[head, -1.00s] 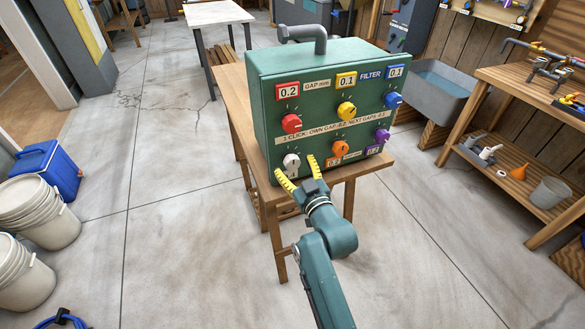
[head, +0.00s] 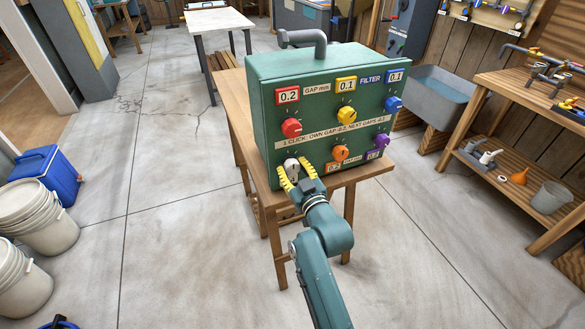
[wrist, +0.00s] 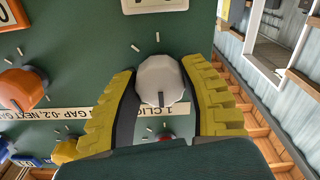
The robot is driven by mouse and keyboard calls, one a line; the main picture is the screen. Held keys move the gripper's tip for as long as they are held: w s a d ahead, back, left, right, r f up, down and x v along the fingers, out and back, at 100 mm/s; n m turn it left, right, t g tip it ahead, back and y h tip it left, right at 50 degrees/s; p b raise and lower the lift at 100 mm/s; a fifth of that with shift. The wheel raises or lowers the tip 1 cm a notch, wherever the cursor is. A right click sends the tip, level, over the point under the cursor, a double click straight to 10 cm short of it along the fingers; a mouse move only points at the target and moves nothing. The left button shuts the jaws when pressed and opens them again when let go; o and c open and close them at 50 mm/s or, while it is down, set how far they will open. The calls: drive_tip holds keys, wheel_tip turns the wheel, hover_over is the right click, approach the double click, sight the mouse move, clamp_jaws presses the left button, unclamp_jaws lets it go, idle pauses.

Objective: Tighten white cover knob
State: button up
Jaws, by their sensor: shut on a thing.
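The white knob (head: 291,168) is at the lower left of the green filter box's front (head: 262,110). My gripper (head: 293,176) has yellow ridged fingers and is shut on the white knob, one finger on each side. In the wrist view the white knob (wrist: 160,82) sits between the two fingers, with a dark pointer mark on it and white tick marks on the panel around it. The label near the white knob is mostly hidden by my gripper in the head view.
The box stands on a wooden table (head: 232,95). Its front also has red (head: 291,128), yellow (head: 347,115), blue (head: 393,104), orange (head: 340,153) and purple (head: 382,141) knobs. White buckets (head: 35,215) and a blue cooler (head: 47,172) stand on the floor at left.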

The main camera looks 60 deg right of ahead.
drive_tip(key=shift+m+p, duration=0.35)
drive_tip(key=shift+m, duration=0.05)
drive_tip(key=m+p, duration=0.2)
drive_tip(key=shift+m, duration=0.3)
drive_tip(key=m+p, duration=0.4)
drive_tip(key=m, duration=0.1)
drive_tip(key=shift+m+p, duration=0.3)
drive_tip(key=m+p, duration=0.2)
drive_tip(key=m, duration=0.2)
drive_tip(key=shift+a+p, duration=0.1)
drive_tip(key=shift+p, duration=0.25)
drive_tip(key=m+p, duration=0.1)
drive_tip(key=m, duration=0.3)
drive_tip(key=shift+f+m, duration=0.15)
drive_tip(key=shift+m, duration=0.15)
drive_tip(key=o, duration=1.1)
drive_tip(key=shift+w, duration=0.1)
drive_tip(key=shift+o, duration=0.6)
